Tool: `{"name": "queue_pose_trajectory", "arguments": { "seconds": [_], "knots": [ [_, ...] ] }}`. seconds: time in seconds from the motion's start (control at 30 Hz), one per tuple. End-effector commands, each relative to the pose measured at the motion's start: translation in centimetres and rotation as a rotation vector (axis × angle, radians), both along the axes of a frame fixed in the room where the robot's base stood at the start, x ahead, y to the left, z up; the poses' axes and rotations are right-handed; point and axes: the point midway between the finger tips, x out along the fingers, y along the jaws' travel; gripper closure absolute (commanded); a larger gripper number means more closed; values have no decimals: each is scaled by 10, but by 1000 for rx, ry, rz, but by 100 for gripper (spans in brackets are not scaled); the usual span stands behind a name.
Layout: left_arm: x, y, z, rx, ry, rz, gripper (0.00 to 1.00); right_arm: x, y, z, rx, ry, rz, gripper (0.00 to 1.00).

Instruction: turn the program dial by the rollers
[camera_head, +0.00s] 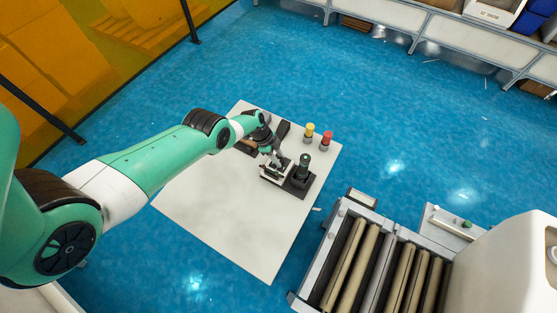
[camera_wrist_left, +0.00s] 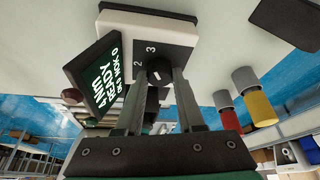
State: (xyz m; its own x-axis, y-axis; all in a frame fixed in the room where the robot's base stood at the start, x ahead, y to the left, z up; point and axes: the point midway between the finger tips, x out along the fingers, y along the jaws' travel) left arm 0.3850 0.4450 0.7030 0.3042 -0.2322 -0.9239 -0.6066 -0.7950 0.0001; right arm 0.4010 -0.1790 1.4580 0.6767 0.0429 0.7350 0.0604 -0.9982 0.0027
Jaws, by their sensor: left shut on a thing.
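The program dial (camera_wrist_left: 158,69) is a dark round knob with a pale mark on a white-faced box (camera_wrist_left: 144,30), with the numbers 2 and 3 beside it. My left gripper (camera_wrist_left: 162,84) has its two fingers closed on either side of the knob. In the head view the left gripper (camera_head: 274,158) reaches down to the white dial box (camera_head: 272,175) on the pale table. The fingers hide part of the knob, and in the head view the knob cannot be made out. My right gripper is not in view.
A dark display (camera_wrist_left: 96,72) with lit text, partly reading UNIT READY, stands beside the box. A yellow cylinder (camera_head: 310,130) and a red one (camera_head: 326,137) stand behind. The rollers (camera_head: 375,265) are at the lower right. The table's front part (camera_head: 240,225) is clear.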

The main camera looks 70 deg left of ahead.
Motion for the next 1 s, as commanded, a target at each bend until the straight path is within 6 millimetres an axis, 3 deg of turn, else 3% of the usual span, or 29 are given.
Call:
{"name": "queue_pose_trajectory", "arguments": {
  "seconds": [0.47, 0.5, 0.63, 1.0],
  "knots": [
    [-1, 0, -2, 3, 2, -19, 100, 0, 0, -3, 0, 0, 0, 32],
    [-1, 0, -1, 3, 2, -19, 55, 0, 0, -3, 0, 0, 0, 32],
    [-1, 0, -1, 2, 1, -19, 32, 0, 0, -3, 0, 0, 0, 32],
    [-1, 1, 4, 0, 0, -17, 32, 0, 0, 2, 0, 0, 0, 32]
  ]
}}
